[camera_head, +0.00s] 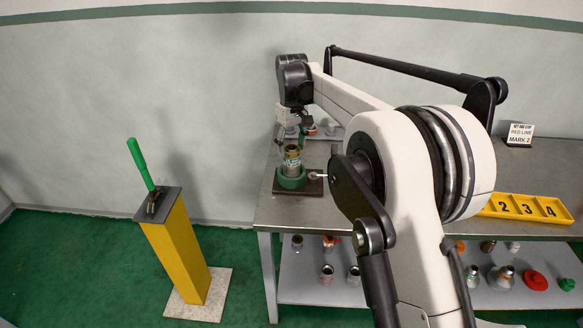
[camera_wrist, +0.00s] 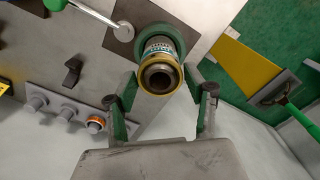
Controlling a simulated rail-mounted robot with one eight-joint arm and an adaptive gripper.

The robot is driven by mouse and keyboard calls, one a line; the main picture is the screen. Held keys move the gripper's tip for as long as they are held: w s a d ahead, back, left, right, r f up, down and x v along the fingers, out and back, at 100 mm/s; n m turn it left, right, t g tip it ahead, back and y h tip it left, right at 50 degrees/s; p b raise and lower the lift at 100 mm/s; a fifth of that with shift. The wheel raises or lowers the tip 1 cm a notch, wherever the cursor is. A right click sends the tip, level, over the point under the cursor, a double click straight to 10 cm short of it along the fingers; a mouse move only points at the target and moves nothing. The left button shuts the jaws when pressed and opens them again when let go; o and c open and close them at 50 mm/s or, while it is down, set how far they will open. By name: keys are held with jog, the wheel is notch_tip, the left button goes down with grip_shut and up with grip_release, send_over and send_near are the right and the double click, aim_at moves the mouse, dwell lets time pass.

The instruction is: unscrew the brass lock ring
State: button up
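The brass lock ring (camera_wrist: 157,76) is at the near, open end of an upright pipe fitting with a printed label band (camera_wrist: 157,47). In the head view the ring (camera_head: 292,151) is at the top of the fitting, which stands in a green round vise (camera_head: 291,181) on the bench's left end. My gripper (camera_wrist: 161,96) is open, with one finger on each side of the ring in the wrist view and visible gaps to it. In the head view my gripper (camera_head: 291,136) is just above the fitting; whether it touches is unclear.
A vise handle (camera_wrist: 93,12) reaches out beside the fitting. Knob-like fittings (camera_wrist: 68,112) stand on the bench nearby. A yellow numbered tray (camera_head: 525,207) and a sign (camera_head: 519,134) are on the right. A yellow pedestal (camera_head: 178,250) with a green lever (camera_head: 140,164) stands left.

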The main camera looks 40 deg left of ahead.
jog(key=c, duration=0.8)
jog(key=n, duration=0.7)
jog(key=shift+n, duration=0.4)
jog(key=n, duration=0.4)
jog(key=shift+n, duration=1.3)
jog(key=shift+n, duration=1)
jog(key=o, duration=0.8)
jog(key=shift+n, duration=0.4)
jog(key=shift+c, duration=0.2)
jog(key=c, duration=0.8)
